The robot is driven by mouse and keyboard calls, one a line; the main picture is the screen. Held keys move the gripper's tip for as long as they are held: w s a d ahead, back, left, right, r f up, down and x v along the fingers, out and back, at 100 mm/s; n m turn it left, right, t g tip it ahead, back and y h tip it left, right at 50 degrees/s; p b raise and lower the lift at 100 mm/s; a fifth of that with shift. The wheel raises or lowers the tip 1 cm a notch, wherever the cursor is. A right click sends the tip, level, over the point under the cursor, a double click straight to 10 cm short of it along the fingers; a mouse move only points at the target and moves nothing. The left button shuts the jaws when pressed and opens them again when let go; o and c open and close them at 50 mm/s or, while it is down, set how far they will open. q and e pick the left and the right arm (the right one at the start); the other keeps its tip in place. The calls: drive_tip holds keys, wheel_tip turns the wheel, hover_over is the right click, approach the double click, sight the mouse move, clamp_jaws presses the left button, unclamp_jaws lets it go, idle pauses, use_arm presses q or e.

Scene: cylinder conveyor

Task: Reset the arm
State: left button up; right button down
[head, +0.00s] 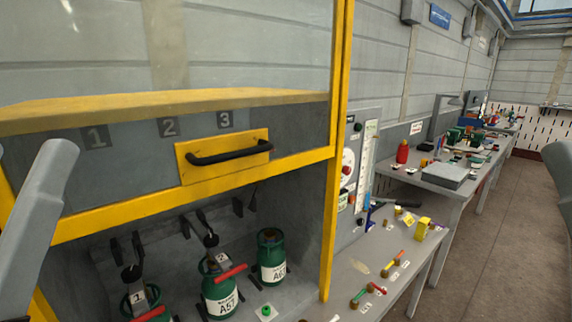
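Only grey arm links of mine show, one at the left edge and one at the right edge of the head view. Neither gripper is in view. A yellow-framed cabinet (334,200) with a clear panel stands in front of me. It has a black handle (230,152) on a yellow plate. Below it, green cylinders stand in a grey bay: one at the left (150,298), one labelled A57 (221,294) in the middle, and one labelled A6 with the rest unclear (271,262) at the right. Red bars lie against the left and middle ones.
A grey workbench (350,266) right of the cabinet holds small coloured valve parts (368,291) and a yellow block (422,228). A farther bench holds a red bottle (402,152) and a grey case (447,175). Brown floor (500,250) at the right is clear.

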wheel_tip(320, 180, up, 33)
drive_tip(key=p, duration=3)
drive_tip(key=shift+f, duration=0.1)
